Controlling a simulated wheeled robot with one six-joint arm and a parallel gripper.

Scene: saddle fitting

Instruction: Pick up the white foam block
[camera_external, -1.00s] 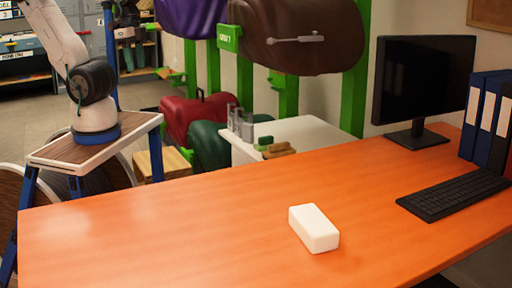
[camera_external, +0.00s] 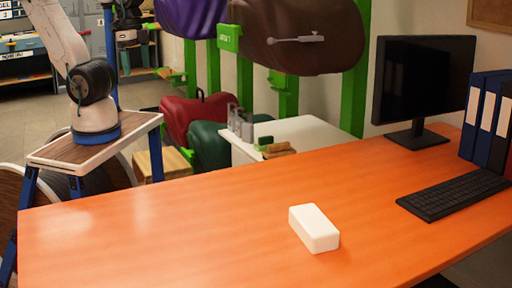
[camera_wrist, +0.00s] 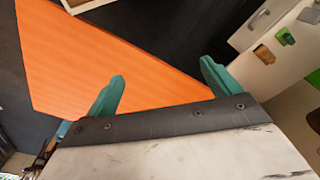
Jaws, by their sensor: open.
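The white foam block (camera_external: 314,228) lies flat on the orange desk (camera_external: 150,235), right of the middle in the external view. Nothing touches it but the desk. My gripper (camera_wrist: 160,88) shows in the wrist view as two teal fingers set wide apart, with nothing between them. Part of the orange desk (camera_wrist: 90,70) shows beyond the fingers. The block is not visible in the wrist view.
A black keyboard (camera_external: 456,194), a monitor (camera_external: 422,85) and blue binders (camera_external: 487,115) stand on the desk's right side. A white cabinet (camera_external: 300,135) with small items is behind the desk. The desk around the block is clear.

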